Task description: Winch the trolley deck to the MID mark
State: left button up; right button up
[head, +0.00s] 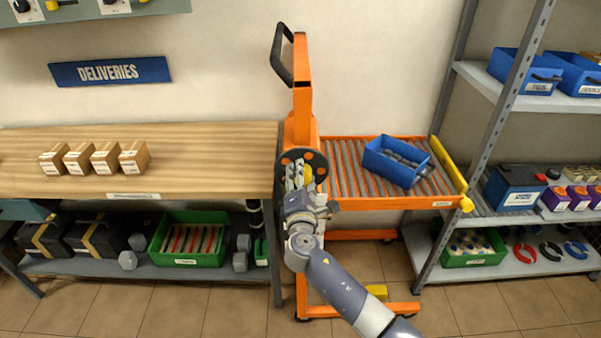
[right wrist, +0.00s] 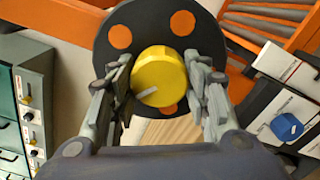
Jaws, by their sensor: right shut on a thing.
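The orange trolley (head: 304,95) stands between the bench and the shelf rack. Its roller deck (head: 345,170) sticks out to the right at about the rack's middle shelf height. A blue bin (head: 385,168) with grey contents sits on the deck, turned at an angle. The dark winch wheel (right wrist: 120,38) has orange spots and a yellow knob (right wrist: 158,76). My right gripper (right wrist: 160,85) is shut on this knob, one finger on each side. In the head view, my right gripper (head: 303,180) partly covers the wheel. I cannot read a MID mark. My left gripper is not in view.
A yellow bar (head: 449,160) edges the deck's right end, close to the rack (head: 490,120). The wooden bench (head: 205,150) with several small boxes is close on the left. Bare floor (head: 235,310) lies in front.

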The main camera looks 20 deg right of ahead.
jog(key=n+p, duration=0.2)
jog(key=n, duration=0.1)
jog(key=shift+n, duration=0.4)
jog(key=n+p, duration=0.2)
jog(key=n, duration=0.1)
jog(key=shift+d+n, duration=0.1)
jog(key=shift+n, duration=0.2)
jog(key=n+p, duration=0.2)
jog(key=n, duration=0.1)
jog(key=shift+s+n, duration=0.1)
jog(key=shift+n, duration=0.3)
jog(key=n+p, duration=0.2)
jog(key=n, duration=0.1)
jog(key=shift+d+n, duration=0.1)
jog(key=shift+n, duration=0.2)
jog(key=n+p, duration=0.2)
jog(key=n, duration=0.1)
jog(key=shift+n, duration=0.3)
jog(key=n+p, duration=0.1)
jog(key=n, duration=0.1)
jog(key=shift+d+n+p, duration=0.1)
jog(key=shift+n+p, duration=0.2)
jog(key=shift+p, duration=0.1)
jog(key=shift+f+n, duration=0.1)
jog(key=shift+n, duration=1.1)
jog(key=shift+n+p, duration=0.3)
jog(key=shift+n, duration=0.9)
